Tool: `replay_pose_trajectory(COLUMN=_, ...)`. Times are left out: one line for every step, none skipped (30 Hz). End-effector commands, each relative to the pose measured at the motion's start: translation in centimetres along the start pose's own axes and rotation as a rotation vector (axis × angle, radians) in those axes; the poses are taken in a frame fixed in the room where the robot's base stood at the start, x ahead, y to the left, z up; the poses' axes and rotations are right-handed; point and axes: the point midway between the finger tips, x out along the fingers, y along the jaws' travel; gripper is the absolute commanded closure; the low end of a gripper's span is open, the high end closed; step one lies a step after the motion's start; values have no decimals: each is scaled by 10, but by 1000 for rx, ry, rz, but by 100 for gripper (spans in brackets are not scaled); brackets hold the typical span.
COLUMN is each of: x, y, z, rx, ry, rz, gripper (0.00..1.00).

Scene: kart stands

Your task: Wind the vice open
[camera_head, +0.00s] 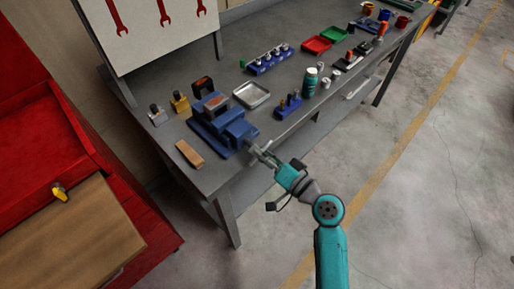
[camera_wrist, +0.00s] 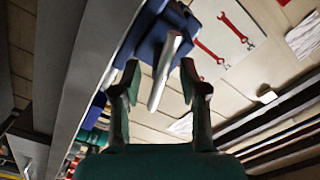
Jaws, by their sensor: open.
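The blue vice (camera_head: 222,126) is mounted at the near edge of the grey workbench. Its pale metal handle bar (camera_head: 257,150) sticks out at the front, over the bench edge. My gripper (camera_head: 276,164) is at this handle, just off the bench edge. In the wrist view the blue vice body (camera_wrist: 150,30) is at the top and the light grey handle bar (camera_wrist: 163,75) runs down from it. My gripper (camera_wrist: 160,64) is open there, one finger on each side of the bar, with visible gaps. Whether the bar is deep between the fingers is hard to tell.
The workbench (camera_head: 216,172) holds a wooden block (camera_head: 189,154), a metal tray (camera_head: 251,95), a blue holder (camera_head: 288,107) and a green can (camera_head: 309,82) near the vice. A red cabinet (camera_head: 40,130) stands left. The floor (camera_head: 420,170) right of the bench is clear.

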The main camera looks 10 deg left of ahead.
Motion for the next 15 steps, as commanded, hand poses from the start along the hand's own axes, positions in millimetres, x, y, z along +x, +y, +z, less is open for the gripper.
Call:
replay_pose_trajectory(x=-10, y=1, z=0, rx=2, ry=2, rz=3, gripper=57)
replay_pose_trajectory(x=-17, y=1, z=0, rx=2, ry=3, rz=3, gripper=57)
replay_pose_trajectory(x=-25, y=2, z=0, rx=2, ry=2, rz=4, gripper=57)
replay_pose_trajectory(x=-31, y=1, z=0, rx=1, ry=3, rz=4, gripper=57)
replay_pose_trajectory(x=-38, y=1, z=0, rx=2, ry=3, rz=3, gripper=57)
replay_pose_trajectory(x=-46, y=2, z=0, rx=3, ry=3, rz=4, gripper=57)
replay_pose_trajectory(x=-52, y=1, z=0, rx=2, ry=3, rz=4, gripper=57)
replay_pose_trajectory(x=-58, y=1, z=0, rx=1, ry=4, rz=4, gripper=57)
replay_pose_trajectory(x=-65, y=1, z=0, rx=2, ry=2, rz=3, gripper=57)
replay_pose_trajectory(x=-70, y=2, z=0, rx=1, ry=3, rz=4, gripper=57)
replay_pose_trajectory(x=-74, y=1, z=0, rx=1, ry=3, rz=4, gripper=57)
replay_pose_trajectory(x=-80, y=1, z=0, rx=2, ry=2, rz=2, gripper=57)
replay_pose_trajectory(x=-83, y=1, z=0, rx=2, ry=3, rz=2, gripper=57)
replay_pose_trajectory(x=-86, y=1, z=0, rx=1, ry=3, rz=2, gripper=57)
replay_pose_trajectory(x=-90, y=1, z=0, rx=1, ry=1, rz=2, gripper=57)
